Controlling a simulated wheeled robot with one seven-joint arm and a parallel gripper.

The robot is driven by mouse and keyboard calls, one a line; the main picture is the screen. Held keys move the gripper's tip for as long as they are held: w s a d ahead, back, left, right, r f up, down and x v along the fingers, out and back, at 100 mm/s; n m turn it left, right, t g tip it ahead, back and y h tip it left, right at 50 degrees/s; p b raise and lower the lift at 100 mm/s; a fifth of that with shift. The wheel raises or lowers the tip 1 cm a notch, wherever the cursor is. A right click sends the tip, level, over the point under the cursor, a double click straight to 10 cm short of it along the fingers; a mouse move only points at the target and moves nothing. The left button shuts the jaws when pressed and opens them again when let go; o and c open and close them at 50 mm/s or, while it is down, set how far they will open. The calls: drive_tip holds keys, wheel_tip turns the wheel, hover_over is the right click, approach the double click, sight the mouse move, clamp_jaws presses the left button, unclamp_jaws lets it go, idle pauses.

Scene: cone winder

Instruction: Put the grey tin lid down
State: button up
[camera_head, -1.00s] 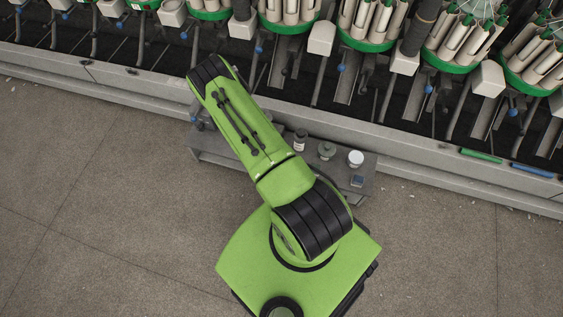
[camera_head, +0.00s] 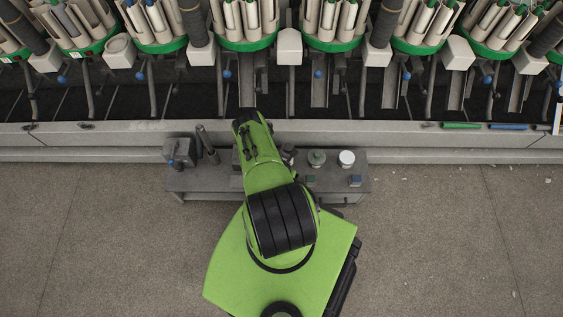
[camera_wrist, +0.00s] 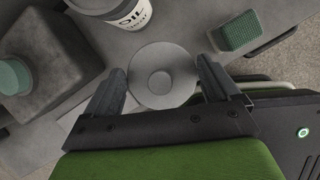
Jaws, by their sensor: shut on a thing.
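The grey tin lid (camera_wrist: 160,88) is a round flat disc with a raised centre, seen from above in the wrist view. My gripper (camera_wrist: 161,78) is shut on it, with one dark finger at each side of its rim. The lid is above the grey bench (camera_wrist: 85,100); the wrist view does not show clearly how high. In the head view my green arm reaches over the bench (camera_head: 215,182) and hides the gripper and lid.
An oil tin (camera_wrist: 122,12) stands close beyond the lid. A white-topped jar (camera_head: 346,158) and small blue item (camera_head: 355,181) stand at the bench's right end. The winder (camera_head: 290,130) runs behind.

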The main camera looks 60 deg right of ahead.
wheel_tip(320, 180, down, 6)
drive_tip(key=shift+w+r+b, duration=0.1)
drive_tip(key=shift+r+b, duration=0.05)
drive_tip(key=shift+b, duration=1.1)
drive_tip(key=shift+r, duration=0.15)
